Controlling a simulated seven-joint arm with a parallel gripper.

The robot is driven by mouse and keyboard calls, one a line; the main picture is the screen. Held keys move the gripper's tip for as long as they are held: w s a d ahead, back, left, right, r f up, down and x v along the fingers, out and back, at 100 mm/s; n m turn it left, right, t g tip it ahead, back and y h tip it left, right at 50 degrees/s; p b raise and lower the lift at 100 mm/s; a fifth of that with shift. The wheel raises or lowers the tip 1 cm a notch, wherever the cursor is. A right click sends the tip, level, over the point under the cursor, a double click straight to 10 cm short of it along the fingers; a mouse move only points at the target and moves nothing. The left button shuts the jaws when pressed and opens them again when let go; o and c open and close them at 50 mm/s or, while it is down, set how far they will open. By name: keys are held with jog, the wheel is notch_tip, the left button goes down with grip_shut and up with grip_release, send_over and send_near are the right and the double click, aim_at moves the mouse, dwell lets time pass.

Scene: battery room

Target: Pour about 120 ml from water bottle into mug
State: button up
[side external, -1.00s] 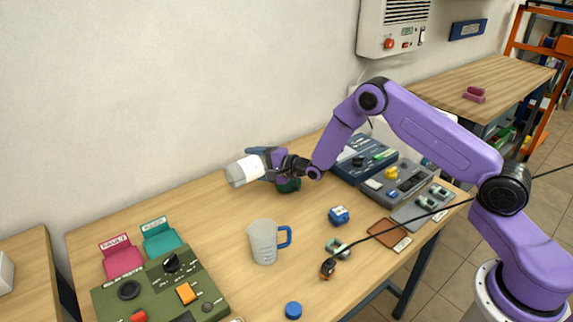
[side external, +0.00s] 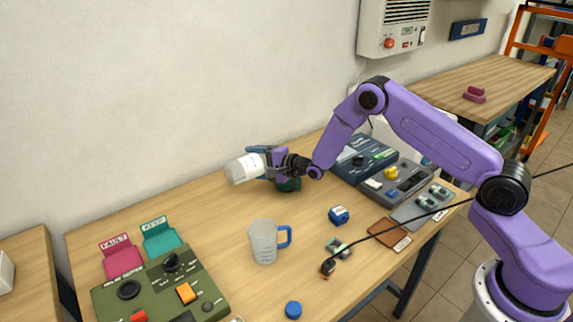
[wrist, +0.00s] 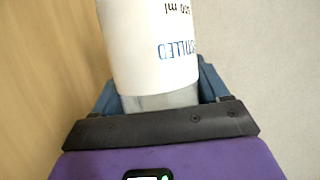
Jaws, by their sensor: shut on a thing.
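The water bottle (side external: 243,169) is white with a printed label. It is tilted over on its side in the side external view, held above the table, up and to the left of the mug. The bottle (wrist: 155,50) fills the top middle of the wrist view, with part of its label text readable. My gripper (side external: 262,163) is shut on the bottle; its fingers show on both sides of it in the wrist view. The mug (side external: 263,243) is grey and translucent with a blue handle on its right. It stands upright on the table, apart from the bottle. No stream of water is visible.
A green control box (side external: 160,291) stands at the front left, with a pink holder (side external: 122,260) and a teal holder (side external: 162,241) behind it. A blue cap (side external: 293,310) lies in front of the mug. Electrical devices (side external: 400,185) crowd the right side.

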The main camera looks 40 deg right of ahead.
jog(key=shift+r, duration=0.25)
dwell(0.8)
jog(key=shift+f, duration=0.1)
jog(key=shift+a+f+n, duration=0.15)
jog(key=shift+f+n, duration=0.15)
jog(key=shift+n, duration=0.1)
jog(key=shift+r+n+h, duration=0.3)
jog(key=shift+n+h, duration=0.2)
jog(key=f, duration=0.1)
jog(key=a+f, duration=0.1)
jog(key=shift+f+n+g+h, duration=0.3)
jog(key=shift+n+g, duration=0.1)
jog(key=shift+f+n+h, duration=0.2)
jog(key=shift+n+h, duration=0.1)
jog(key=shift+d+r+n+h, duration=0.15)
jog(key=shift+d+n+h, duration=0.15)
jog(key=shift+n, duration=0.1)
jog(key=shift+r, duration=0.45)
jog(key=shift+r, duration=0.1)
